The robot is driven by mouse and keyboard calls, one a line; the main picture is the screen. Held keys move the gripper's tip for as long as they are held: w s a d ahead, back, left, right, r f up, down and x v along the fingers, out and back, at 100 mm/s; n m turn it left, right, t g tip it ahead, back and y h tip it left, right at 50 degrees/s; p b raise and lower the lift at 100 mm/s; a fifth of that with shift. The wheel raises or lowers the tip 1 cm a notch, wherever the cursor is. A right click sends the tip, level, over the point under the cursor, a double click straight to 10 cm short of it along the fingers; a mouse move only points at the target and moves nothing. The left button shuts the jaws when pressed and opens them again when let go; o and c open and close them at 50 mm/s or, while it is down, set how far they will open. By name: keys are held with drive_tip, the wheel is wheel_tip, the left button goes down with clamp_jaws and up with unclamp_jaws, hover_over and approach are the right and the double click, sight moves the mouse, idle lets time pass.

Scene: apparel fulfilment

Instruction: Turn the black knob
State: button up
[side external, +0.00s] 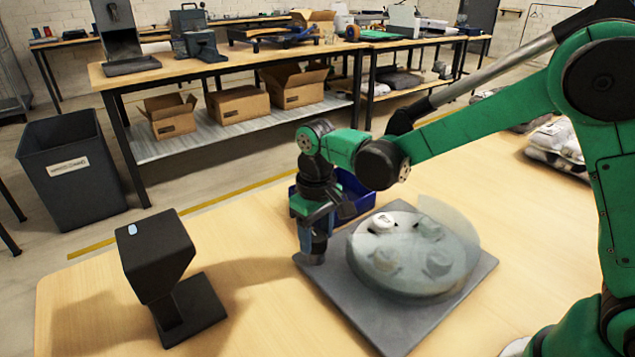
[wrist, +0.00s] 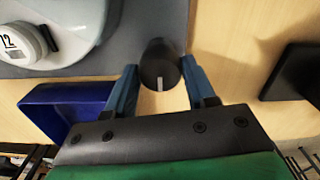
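The black knob (wrist: 159,64) shows in the wrist view as a short dark cylinder with a white line on its end, at the grey base plate's edge. My gripper (wrist: 160,63) has its blue fingers on either side of the knob, apart from each other; I cannot tell whether they touch it. In the side view my gripper (side external: 313,243) points down at the left corner of the grey base plate (side external: 385,335), largely hiding the knob. A round turntable (side external: 415,285) with several round pieces and a clear cover stands on the plate.
A blue bin (side external: 358,190) stands behind my gripper; it also shows in the wrist view (wrist: 65,95). A black stand-like device (side external: 158,260) is on the left of the table. Bagged items lie at the back right.

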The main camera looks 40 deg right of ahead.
sight(318, 236)
drive_tip(key=o, duration=0.4)
drive_tip(key=shift+o, duration=0.2)
drive_tip(key=shift+r, duration=2.8)
drive_tip(key=shift+s+d+r, duration=0.1)
drive_tip(key=shift+d+r, duration=0.05)
drive_tip(key=shift+r, duration=0.05)
drive_tip(key=s+d+r+t, duration=0.2)
drive_tip(key=s, duration=0.1)
drive_tip(key=s+d+r+t, duration=0.1)
drive_tip(key=d, duration=0.1)
drive_tip(key=shift+s+r+m, duration=0.25)
drive_tip(key=shift+m, duration=0.15)
drive_tip(key=s+d+t, duration=0.2)
drive_tip(key=s, duration=0.1)
drive_tip(key=s+t, duration=0.1)
drive_tip(key=shift+s+d+f+m+t, duration=0.15)
drive_tip(key=shift+s+d+m+t, duration=0.15)
drive_tip(key=shift+d+m, duration=0.1)
drive_tip(key=shift+s+d+f+t, duration=0.2)
drive_tip(key=shift+s+t, duration=0.05)
drive_tip(key=shift+t, duration=0.05)
